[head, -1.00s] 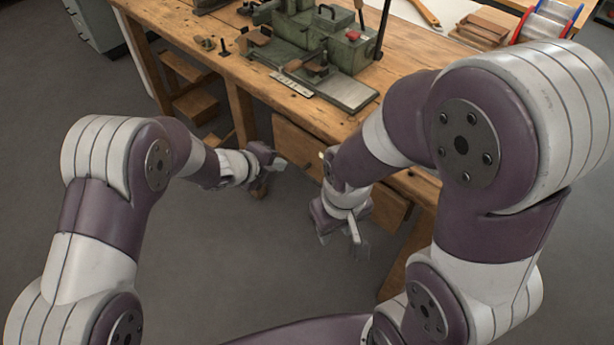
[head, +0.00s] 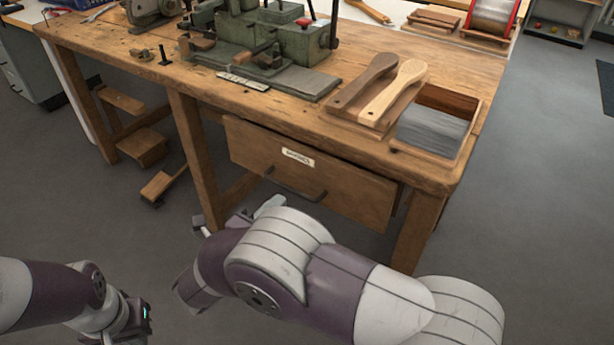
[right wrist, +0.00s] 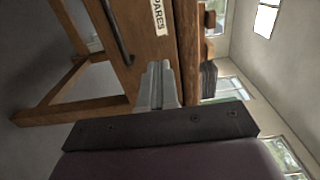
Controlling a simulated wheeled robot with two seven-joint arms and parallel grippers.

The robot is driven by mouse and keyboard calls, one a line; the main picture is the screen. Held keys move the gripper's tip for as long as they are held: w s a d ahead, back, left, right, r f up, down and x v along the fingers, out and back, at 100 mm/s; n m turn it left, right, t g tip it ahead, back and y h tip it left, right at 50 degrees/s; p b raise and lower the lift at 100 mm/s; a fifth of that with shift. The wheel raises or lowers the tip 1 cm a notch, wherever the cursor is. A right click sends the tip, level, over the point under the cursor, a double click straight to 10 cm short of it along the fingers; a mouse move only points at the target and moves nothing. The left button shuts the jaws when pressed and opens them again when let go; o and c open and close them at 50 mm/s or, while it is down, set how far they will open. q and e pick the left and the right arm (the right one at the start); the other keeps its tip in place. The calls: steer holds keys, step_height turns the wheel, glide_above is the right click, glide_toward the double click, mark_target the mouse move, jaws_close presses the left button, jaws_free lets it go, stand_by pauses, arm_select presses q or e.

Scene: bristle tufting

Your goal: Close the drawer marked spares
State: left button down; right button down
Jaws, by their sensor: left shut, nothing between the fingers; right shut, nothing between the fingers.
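The drawer marked spares (head: 345,190) is under the bench, with a pale label (head: 298,157) and a dark bar handle (head: 295,186). Its front appears to stand slightly out from the bench, but I cannot tell how far. In the right wrist view, its label (right wrist: 159,16) and handle (right wrist: 117,35) show close up. My right gripper (head: 270,204) is partly hidden by my own arm, low in front of the drawer; its shut, empty fingers (right wrist: 157,72) appear before the drawer front. I cannot tell whether they touch. My left gripper (head: 142,312) is shut, low at left, away from the drawer.
The wooden bench (head: 440,70) carries a green machine (head: 265,40), brush handles (head: 380,90) and a recessed tray (head: 437,130) at its right end. Bench legs (head: 195,150) flank the drawer. A wooden step (head: 142,148) stands at left. The floor in front is open.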

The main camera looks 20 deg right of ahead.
steer(key=b, duration=0.3)
glide_toward(314, 164)
steer(key=x, duration=0.5)
steer(key=shift+w+d+f, duration=0.1)
steer(key=shift+d+f, duration=0.2)
steer(key=shift+f, duration=0.1)
steer(key=shift+w+d+r, duration=0.1)
steer(key=shift+w+d, duration=0.3)
steer(key=shift+d, duration=0.1)
steer(key=x, duration=0.4)
steer(key=shift+w+d, duration=0.1)
steer(key=shift+d, duration=0.05)
steer(key=shift+r, duration=0.25)
